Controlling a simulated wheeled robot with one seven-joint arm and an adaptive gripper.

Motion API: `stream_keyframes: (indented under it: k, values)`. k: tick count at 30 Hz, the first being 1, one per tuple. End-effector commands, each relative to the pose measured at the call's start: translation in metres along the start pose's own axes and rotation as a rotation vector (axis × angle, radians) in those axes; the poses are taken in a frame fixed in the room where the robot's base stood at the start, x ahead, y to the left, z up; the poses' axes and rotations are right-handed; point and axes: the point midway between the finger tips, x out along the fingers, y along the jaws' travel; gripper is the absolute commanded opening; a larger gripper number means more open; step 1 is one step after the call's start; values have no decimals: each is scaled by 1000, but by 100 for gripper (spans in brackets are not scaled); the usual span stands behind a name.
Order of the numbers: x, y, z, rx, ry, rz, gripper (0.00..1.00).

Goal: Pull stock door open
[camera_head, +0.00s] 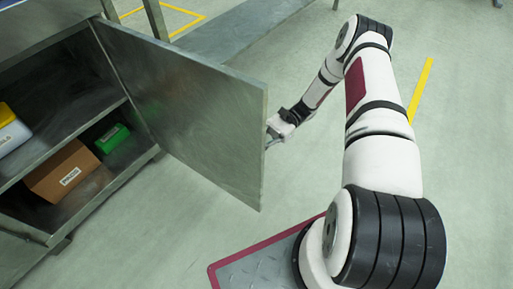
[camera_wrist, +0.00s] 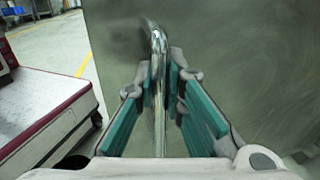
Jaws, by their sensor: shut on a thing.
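The stock door (camera_head: 190,105) is a grey metal panel, hinged at its left edge on the cabinet and standing wide open. My gripper (camera_head: 277,128) is at the door's free edge, on the side facing away from the cabinet, and the door partly hides it. In the wrist view my gripper (camera_wrist: 158,100) has its green-padded fingers on both sides of a shiny vertical bar handle (camera_wrist: 159,60), shut on it. The door panel (camera_wrist: 240,60) fills the background behind the handle.
The open cabinet (camera_head: 75,215) has shelves with a brown box (camera_head: 62,172), a green box (camera_head: 112,138) and a white and yellow container (camera_head: 10,130). A low grey platform (camera_head: 240,35) lies behind the door.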

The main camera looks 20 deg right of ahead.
Motion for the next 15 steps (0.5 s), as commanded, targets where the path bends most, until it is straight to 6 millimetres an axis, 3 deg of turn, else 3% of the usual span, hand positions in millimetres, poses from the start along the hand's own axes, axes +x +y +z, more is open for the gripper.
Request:
stream_keyframes:
  k: [14,15]
  values:
    - [-2,5,-2,10,-1,18,0]
    - [-2,5,-2,10,-1,18,15]
